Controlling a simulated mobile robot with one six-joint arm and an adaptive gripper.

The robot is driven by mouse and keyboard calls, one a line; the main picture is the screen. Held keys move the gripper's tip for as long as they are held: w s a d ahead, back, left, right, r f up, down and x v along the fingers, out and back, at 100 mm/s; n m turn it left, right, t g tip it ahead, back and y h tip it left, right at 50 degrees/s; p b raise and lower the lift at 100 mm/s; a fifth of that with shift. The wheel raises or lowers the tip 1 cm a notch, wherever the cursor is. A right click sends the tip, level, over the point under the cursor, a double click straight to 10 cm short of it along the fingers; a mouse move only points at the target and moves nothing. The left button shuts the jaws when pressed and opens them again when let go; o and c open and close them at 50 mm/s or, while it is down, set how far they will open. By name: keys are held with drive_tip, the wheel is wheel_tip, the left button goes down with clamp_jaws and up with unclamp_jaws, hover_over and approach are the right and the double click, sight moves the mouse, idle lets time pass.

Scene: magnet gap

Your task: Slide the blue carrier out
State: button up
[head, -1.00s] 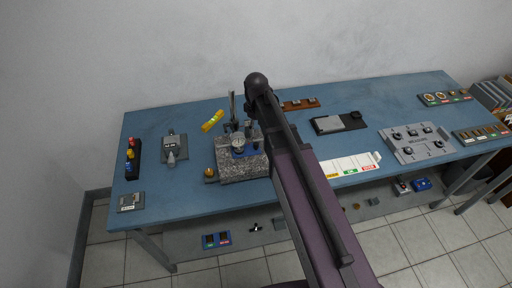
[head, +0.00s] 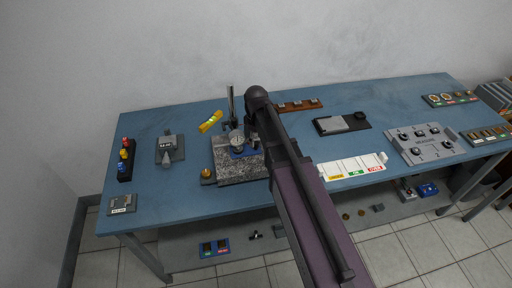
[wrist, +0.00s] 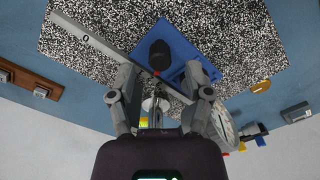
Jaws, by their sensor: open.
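The blue carrier (wrist: 180,42) lies on the speckled granite plate (wrist: 240,35) in the wrist view, with a black knob (wrist: 160,53) standing on it. A grey bar (wrist: 92,36) marked 0 runs beside it. My gripper (wrist: 162,82) is open, its two fingers apart at the carrier's near end, with the knob just beyond the gap between the tips. I cannot tell whether a finger touches the carrier. A round dial gauge (wrist: 222,122) is close to the right finger. In the head view, a bit of the blue carrier (head: 240,154) shows below the dial; my arm hides part of the plate.
An upright post (head: 231,100) stands behind the granite plate. A brass knob (head: 207,175) is at its left edge, and a yellow level (head: 210,122) lies behind it. A grey fixture (head: 168,148) is to the left. The blue bench (head: 185,205) is clear in front.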

drive_tip(key=shift+f+b, duration=1)
drive_tip(key=shift+f, duration=0.25)
drive_tip(key=shift+c, duration=0.3)
clamp_jaws()
